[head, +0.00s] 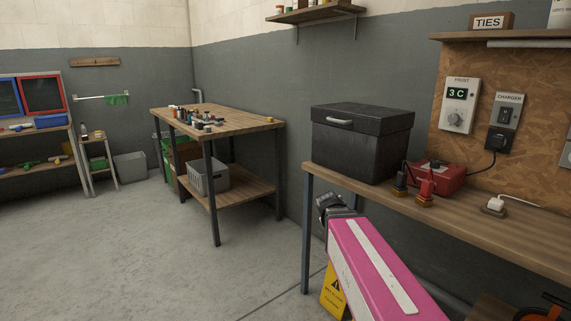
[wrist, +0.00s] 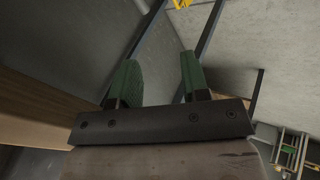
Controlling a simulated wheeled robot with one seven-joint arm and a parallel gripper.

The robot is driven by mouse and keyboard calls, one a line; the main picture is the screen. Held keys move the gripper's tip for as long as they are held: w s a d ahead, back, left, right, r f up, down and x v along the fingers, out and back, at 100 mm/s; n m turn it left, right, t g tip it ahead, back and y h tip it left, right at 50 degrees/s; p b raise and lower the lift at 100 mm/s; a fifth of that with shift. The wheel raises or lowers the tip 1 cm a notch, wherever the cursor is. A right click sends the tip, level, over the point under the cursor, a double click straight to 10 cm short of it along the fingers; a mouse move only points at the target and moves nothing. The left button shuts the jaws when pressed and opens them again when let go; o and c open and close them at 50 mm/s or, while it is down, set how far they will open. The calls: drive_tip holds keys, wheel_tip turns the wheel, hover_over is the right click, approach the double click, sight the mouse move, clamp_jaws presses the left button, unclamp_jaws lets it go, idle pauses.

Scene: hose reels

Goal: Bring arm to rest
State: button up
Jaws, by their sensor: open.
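My gripper (wrist: 160,66) shows in the wrist view as two green fingers set apart, with nothing between them. In the head view my pink arm reaches in from the bottom right, beside the front edge of the right workbench (head: 460,216). Its dark wrist end (head: 335,206) is near the bench's left front leg (head: 306,235), below the level of the black box. The fingers themselves cannot be made out in the head view.
On the right bench stand a black lidded box (head: 361,142) and a red charger (head: 438,176). A yellow floor sign (head: 333,292) is partly behind my arm. Another wooden table (head: 248,132) stands further back. The floor at left is clear.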

drive_tip(key=s+a+f+m+g+y, duration=0.1)
drive_tip(key=s+f+m+g+y, duration=0.3)
drive_tip(key=s+f, duration=0.8)
wheel_tip(320, 180, down, 3)
drive_tip(key=shift+r+g, duration=0.15)
drive_tip(key=shift+g, duration=0.35)
